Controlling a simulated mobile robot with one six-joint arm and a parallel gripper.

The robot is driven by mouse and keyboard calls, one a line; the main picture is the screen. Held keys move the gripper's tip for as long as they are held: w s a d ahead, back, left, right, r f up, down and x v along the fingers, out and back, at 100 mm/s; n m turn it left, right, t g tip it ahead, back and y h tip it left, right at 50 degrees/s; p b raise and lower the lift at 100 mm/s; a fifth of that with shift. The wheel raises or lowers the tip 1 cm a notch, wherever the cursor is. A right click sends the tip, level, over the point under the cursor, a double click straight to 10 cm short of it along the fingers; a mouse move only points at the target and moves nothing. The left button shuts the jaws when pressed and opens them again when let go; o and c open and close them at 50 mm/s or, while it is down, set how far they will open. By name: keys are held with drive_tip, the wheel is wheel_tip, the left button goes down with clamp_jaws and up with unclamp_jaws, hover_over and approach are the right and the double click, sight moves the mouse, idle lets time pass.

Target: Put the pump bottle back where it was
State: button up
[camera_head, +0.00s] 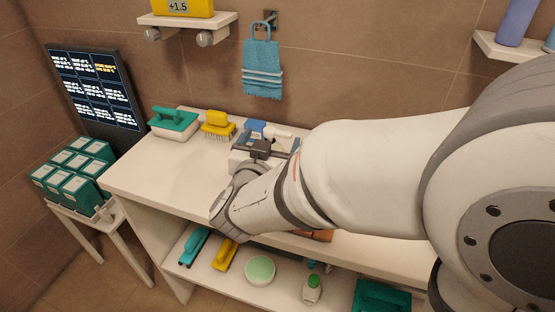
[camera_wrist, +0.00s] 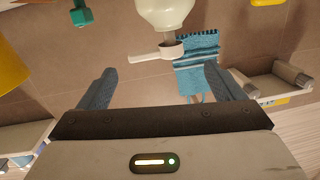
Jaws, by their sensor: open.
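The pump bottle (camera_wrist: 163,12) shows at the top of the wrist view, pale cream, with its white pump head and spout (camera_wrist: 158,52) pointing down in that upside-down picture. Its far end is cut off by the frame. My gripper (camera_wrist: 160,72) is open, with its two grey fingers spread apart and nothing held between them. The pump head lies ahead of the gap between the fingertips. In the head view my gripper (camera_head: 266,143) is over the back of the white counter (camera_head: 150,182). A white piece beside it (camera_head: 280,133) may be the pump head; my arm hides most of that spot.
A blue towel (camera_head: 262,68) hangs behind. The lower shelf holds a green bowl (camera_head: 260,270) and a small bottle (camera_head: 312,289). The counter's front left is clear.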

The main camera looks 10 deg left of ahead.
sight(278, 135)
drive_tip(key=shift+m+t+h, duration=0.3)
drive_tip(key=shift+t+h, duration=0.2)
drive_tip(key=shift+h, duration=0.4)
drive_tip(key=w, duration=0.1)
drive_tip(key=w+f+b, duration=0.1)
drive_tip(key=w, duration=0.1)
drive_tip(key=w+f, duration=0.1)
drive_tip(key=w, duration=0.1)
drive_tip(key=shift+w+d, duration=0.2)
drive_tip(key=shift+w, duration=0.05)
